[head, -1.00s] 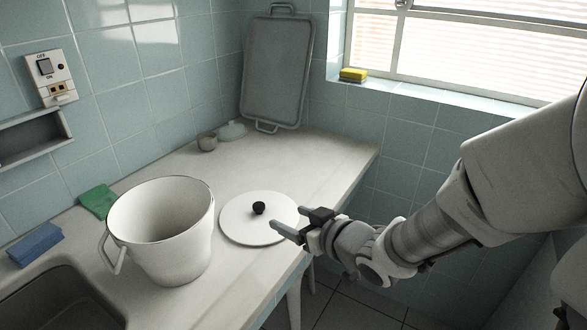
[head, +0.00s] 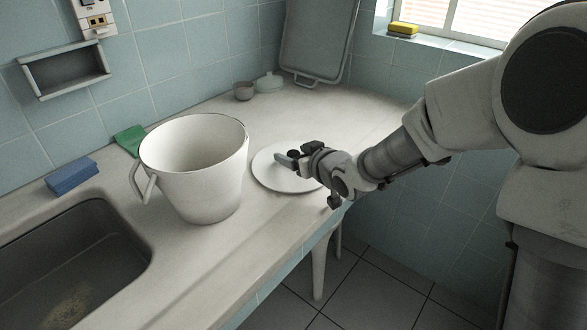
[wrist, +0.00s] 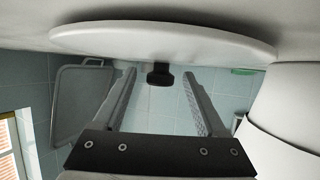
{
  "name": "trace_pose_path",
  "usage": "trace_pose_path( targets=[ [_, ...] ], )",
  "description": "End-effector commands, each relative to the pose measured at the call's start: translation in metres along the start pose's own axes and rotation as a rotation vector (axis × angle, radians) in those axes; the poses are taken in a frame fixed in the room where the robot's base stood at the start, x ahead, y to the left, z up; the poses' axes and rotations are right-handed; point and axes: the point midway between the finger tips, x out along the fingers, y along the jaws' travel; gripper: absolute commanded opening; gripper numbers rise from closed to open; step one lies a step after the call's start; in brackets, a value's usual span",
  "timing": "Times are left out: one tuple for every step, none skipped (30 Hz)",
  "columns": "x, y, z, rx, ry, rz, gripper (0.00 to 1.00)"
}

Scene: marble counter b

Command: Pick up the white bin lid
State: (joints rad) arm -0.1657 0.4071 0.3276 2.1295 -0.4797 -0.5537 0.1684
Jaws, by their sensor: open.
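The white bin lid (head: 268,179) is a round disc lying flat on the counter, to the right of the white bin. In the wrist view the lid (wrist: 160,40) appears upside down across the top, with its dark knob (wrist: 159,76) at the centre. My gripper (head: 284,157) is over the lid and hides the knob in the head view. In the wrist view my gripper (wrist: 160,78) is open, and the knob shows in the gap between the two fingertips, with space on both sides. I cannot tell how deep the knob sits between them.
The white bin (head: 195,175) stands close to the left of the lid. The sink (head: 75,262), a blue sponge (head: 71,177) and a green cloth (head: 130,140) are further left. A grey tray (head: 318,40) leans on the back wall near small bowls (head: 268,82). The counter's front edge is near.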

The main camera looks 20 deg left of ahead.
Motion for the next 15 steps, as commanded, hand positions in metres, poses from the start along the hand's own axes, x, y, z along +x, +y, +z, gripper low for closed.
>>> trace_pose_path(
  targets=[
    [0.0045, -0.0006, 0.0012, 0.000, 0.000, -0.001, 0.74],
    [0.0057, -0.0004, 0.0006, 0.000, 0.000, -0.001, 0.74],
    [0.0066, -0.0002, -0.0001, -0.001, 0.001, 0.000, 0.74],
    [0.0069, -0.0001, -0.0005, -0.001, 0.001, 0.000, 0.74],
    [0.0069, -0.0001, -0.0007, -0.001, 0.001, 0.000, 0.74],
    [0.0067, 0.0000, -0.0008, -0.001, 0.001, 0.000, 0.74],
    [0.0065, 0.0000, -0.0008, -0.001, 0.001, 0.000, 0.74],
    [0.0065, -0.0001, -0.0008, -0.001, 0.001, 0.000, 0.74],
    [0.0064, -0.0001, -0.0008, -0.001, 0.000, 0.000, 0.74],
    [0.0064, -0.0001, -0.0008, -0.001, 0.000, 0.000, 0.70],
    [0.0064, -0.0001, -0.0007, -0.001, 0.000, 0.000, 0.65],
    [0.0063, -0.0001, -0.0007, 0.000, 0.000, 0.000, 0.58],
    [0.0063, -0.0001, -0.0007, 0.000, 0.000, 0.000, 0.52],
    [0.0063, -0.0001, -0.0007, 0.000, 0.000, 0.000, 0.47],
    [0.0063, -0.0001, -0.0006, 0.000, 0.000, 0.000, 0.40]
  ],
)
